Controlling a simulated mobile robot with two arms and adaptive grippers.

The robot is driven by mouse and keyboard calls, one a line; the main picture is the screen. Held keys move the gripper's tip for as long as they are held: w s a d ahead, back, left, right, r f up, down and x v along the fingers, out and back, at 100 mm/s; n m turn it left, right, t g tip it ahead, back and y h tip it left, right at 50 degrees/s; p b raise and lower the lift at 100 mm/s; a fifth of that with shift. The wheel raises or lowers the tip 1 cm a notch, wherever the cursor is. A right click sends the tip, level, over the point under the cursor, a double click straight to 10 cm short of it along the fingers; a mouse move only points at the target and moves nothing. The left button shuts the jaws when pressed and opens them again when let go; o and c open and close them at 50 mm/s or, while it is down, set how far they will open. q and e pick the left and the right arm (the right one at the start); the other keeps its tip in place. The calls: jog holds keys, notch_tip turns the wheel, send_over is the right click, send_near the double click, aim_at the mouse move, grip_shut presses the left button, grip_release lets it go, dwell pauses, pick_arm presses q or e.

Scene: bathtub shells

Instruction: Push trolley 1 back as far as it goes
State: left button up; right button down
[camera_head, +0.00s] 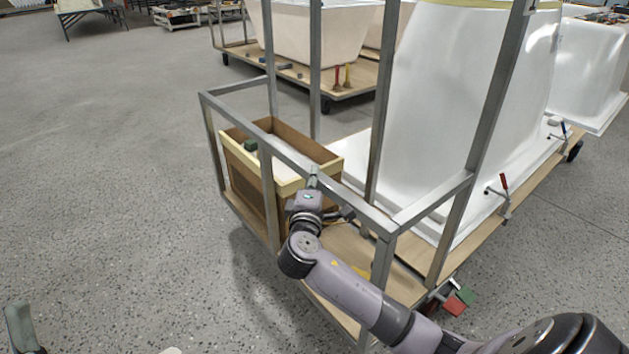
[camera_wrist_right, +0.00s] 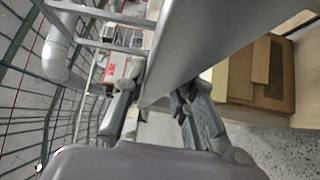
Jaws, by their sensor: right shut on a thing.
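A trolley with a grey metal tube frame and a wooden deck (camera_head: 405,281) stands in front of me. My right gripper (camera_head: 313,178) is shut on the trolley's near top bar (camera_head: 350,203). In the right wrist view its two fingers (camera_wrist_right: 158,105) lie on either side of the grey bar (camera_wrist_right: 215,40). A grey-green tip at the lower left edge of the head view looks like part of my left gripper (camera_head: 22,326), apart from the trolley.
A wooden box (camera_head: 290,188) sits on the trolley's end, behind the bar. A second trolley (camera_head: 345,80) with tubs stands behind. The grey floor (camera_head: 110,170) to the left is clear.

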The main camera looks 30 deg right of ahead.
jog(key=shift+d, duration=0.15)
dwell(0.3)
jog(key=shift+d, duration=0.25)
pick_arm(q)
jog(key=w+f+g+y+p, duration=0.2)
jog(key=w+f+g, duration=0.3)
jog(key=f, duration=0.1)
jog(key=shift+w+d+f, duration=0.15)
jog(key=shift+d+f, duration=0.05)
jog(key=shift+f, duration=0.1)
pick_arm(e)
jog(key=w+d, duration=0.2)
jog(key=d, duration=2.2)
jog(key=shift+d+f, duration=0.15)
jog(key=shift+d, duration=0.15)
jog(key=shift+s, duration=0.1)
jog(key=c, duration=1.4)
grip_release()
jog(key=shift+s+d, duration=0.1)
jog(key=shift+d, duration=0.05)
jog(key=shift+c, duration=0.2)
jog(key=shift+o, duration=0.6)
